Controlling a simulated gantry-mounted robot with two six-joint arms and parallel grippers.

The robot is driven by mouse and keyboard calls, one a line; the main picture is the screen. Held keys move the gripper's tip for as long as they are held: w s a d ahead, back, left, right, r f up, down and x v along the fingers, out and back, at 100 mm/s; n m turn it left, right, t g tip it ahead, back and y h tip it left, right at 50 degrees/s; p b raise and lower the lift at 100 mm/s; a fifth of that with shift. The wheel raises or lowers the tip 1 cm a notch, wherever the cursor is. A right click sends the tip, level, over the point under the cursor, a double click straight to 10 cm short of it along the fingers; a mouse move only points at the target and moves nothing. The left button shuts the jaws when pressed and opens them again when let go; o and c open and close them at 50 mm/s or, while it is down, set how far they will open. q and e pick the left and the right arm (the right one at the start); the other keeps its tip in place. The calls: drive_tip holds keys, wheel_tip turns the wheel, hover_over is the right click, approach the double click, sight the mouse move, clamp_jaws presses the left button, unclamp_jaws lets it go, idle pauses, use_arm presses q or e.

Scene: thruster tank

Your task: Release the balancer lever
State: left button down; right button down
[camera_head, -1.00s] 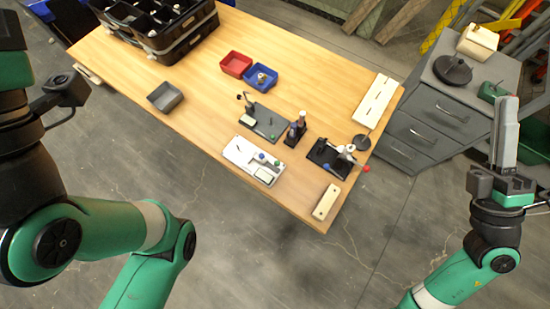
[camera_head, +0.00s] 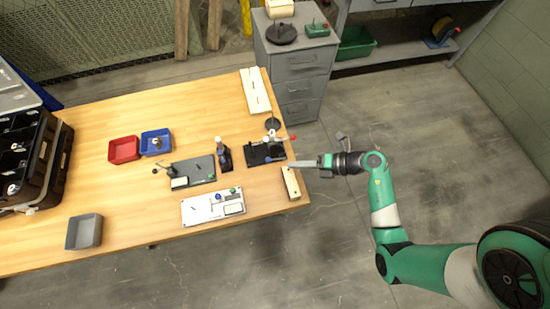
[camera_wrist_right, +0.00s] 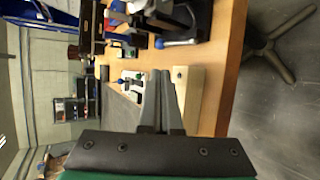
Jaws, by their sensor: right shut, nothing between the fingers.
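A black fixture (camera_head: 260,154) sits near the right end of the wooden table. A lever with a red ball (camera_head: 292,137) sticks out over the table's right side, and a blue ball (camera_head: 267,160) is at its front. I cannot tell for sure which lever is the balancer lever. My right gripper (camera_head: 297,163) is shut and empty, pointing left at the table's right edge, apart from the fixture. In the right wrist view my closed fingers (camera_wrist_right: 163,76) point toward the table, with a blue-ended lever (camera_wrist_right: 180,43) beyond them. My left gripper is out of view.
A cream block (camera_head: 291,184) lies at the table's right edge, close to my right gripper. A white panel (camera_head: 212,207), a grey plate fixture (camera_head: 197,170) and a dark upright tool (camera_head: 223,157) stand to the left. A grey drawer cabinet (camera_head: 298,63) is behind.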

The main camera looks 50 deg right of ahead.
sight(276, 160)
drive_tip(key=b+x, duration=0.4)
drive_tip(key=x, duration=0.4)
drive_tip(key=shift+w+a+f, duration=0.1)
drive_tip(key=shift+w+f, duration=0.1)
drive_tip(key=shift+w+a+f, duration=0.15)
drive_tip(key=shift+w+a, duration=0.1)
drive_tip(key=shift+w, duration=0.3)
